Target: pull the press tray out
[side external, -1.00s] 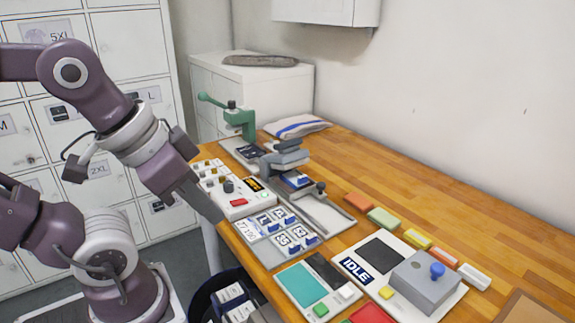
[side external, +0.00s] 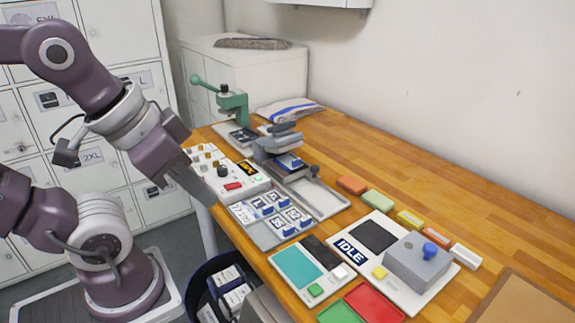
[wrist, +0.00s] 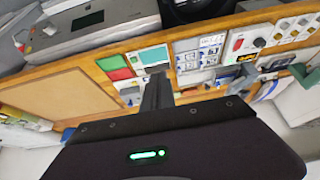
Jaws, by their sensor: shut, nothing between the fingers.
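The grey press (side external: 276,147) stands on the wooden bench in the side view. Its tray (side external: 298,176) lies low at the front of the press, with a dark blue piece (side external: 289,162) under the raised upper plate. A dark round knob (side external: 314,170) stands at the tray's right end. Bare rails and a pale base plate (side external: 322,201) extend toward the camera. My gripper (side external: 207,198) is shut and empty, pointing down near the bench's left edge, left of the press and apart from it. In the wrist view, my gripper's fingers (wrist: 157,88) are together; the tray is hard to make out there.
A green lever press (side external: 234,104) stands behind. The IDLE panel with a grey box (side external: 417,262) is at right. A dark bin (side external: 213,275) stands below the edge.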

